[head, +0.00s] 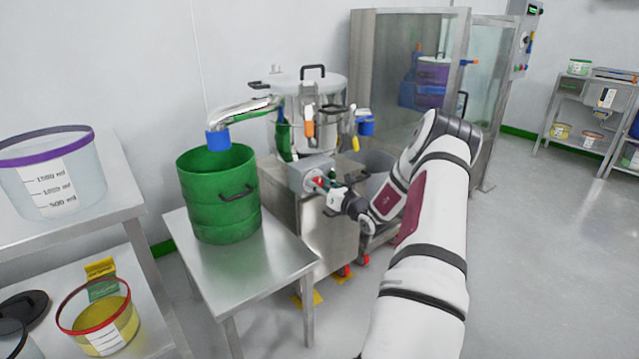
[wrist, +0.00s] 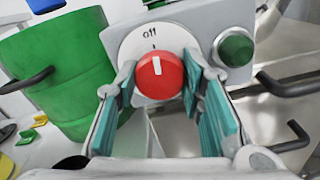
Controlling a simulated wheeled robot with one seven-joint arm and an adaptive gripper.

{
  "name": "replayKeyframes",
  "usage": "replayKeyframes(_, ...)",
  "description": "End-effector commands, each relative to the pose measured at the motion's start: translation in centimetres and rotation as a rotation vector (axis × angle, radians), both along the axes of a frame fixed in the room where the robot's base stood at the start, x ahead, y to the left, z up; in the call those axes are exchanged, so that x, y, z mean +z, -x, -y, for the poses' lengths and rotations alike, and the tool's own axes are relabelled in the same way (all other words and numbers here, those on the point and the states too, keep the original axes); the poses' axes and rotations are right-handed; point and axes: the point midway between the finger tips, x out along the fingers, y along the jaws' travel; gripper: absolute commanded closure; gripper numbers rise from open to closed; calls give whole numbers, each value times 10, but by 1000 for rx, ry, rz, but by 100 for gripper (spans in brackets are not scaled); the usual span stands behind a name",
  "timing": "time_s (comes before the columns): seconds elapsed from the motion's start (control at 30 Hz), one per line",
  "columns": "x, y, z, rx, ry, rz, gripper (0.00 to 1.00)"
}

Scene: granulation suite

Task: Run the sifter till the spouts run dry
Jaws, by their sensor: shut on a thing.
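The sifter (head: 335,93) is a steel drum with a black-handled lid on a steel cabinet (head: 325,225). A long spout (head: 245,110) with a blue end hangs over a green drum (head: 222,195); a short blue-ended spout (head: 366,126) is on its right. I cannot see flow from either. My gripper (head: 328,185) is at the control box (head: 305,172) on the cabinet. In the wrist view, my gripper (wrist: 160,95) has its fingers on both sides of a red knob (wrist: 158,76), shut on it. The knob's white line points up at the "off" mark (wrist: 150,34).
A green button (wrist: 236,48) sits right of the knob. The green drum stands on a steel table (head: 250,270). A shelf (head: 90,225) with tubs is at left. A grey bin (head: 375,163) stands behind my gripper. Open floor lies to the right.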

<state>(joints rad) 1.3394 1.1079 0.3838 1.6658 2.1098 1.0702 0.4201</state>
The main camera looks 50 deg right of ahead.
Motion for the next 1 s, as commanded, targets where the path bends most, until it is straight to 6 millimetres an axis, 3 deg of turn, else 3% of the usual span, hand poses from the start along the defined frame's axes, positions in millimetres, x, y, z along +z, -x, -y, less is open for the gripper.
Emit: replayKeyframes(1.0, 2, 1, 0, -2, -915, 220, 92)
